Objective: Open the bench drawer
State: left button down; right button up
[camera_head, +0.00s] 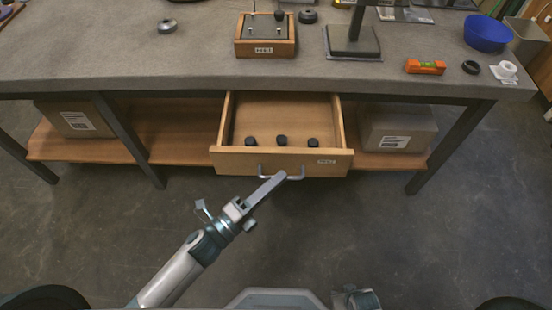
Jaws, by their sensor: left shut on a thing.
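The bench drawer (230,160) stands pulled out from under the grey bench top, with its inside open to view. Several small black knobs lie in it near the front panel. A grey bar handle (298,177) runs along the lower front of the drawer. My left gripper (280,178) reaches up from the lower left and is shut on the handle, near its middle. The fingertips hide part of the handle.
The grey bench (120,62) carries a wooden box (265,48), a lamp stand (352,42), an orange level (425,67) and a blue bowl (487,34). Cartons (396,130) flank the drawer on the lower shelf. The floor (420,240) before the bench is clear.

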pick_arm(q)
jog(key=shift+s, duration=2.1)
pick_arm(e)
jog(key=shift+w+a, duration=0.15)
jog(key=shift+w, duration=0.1)
pick_arm(q)
jog(key=c, duration=1.8)
grip_release()
jog(key=shift+c, duration=0.2)
jog(key=shift+a, duration=0.1)
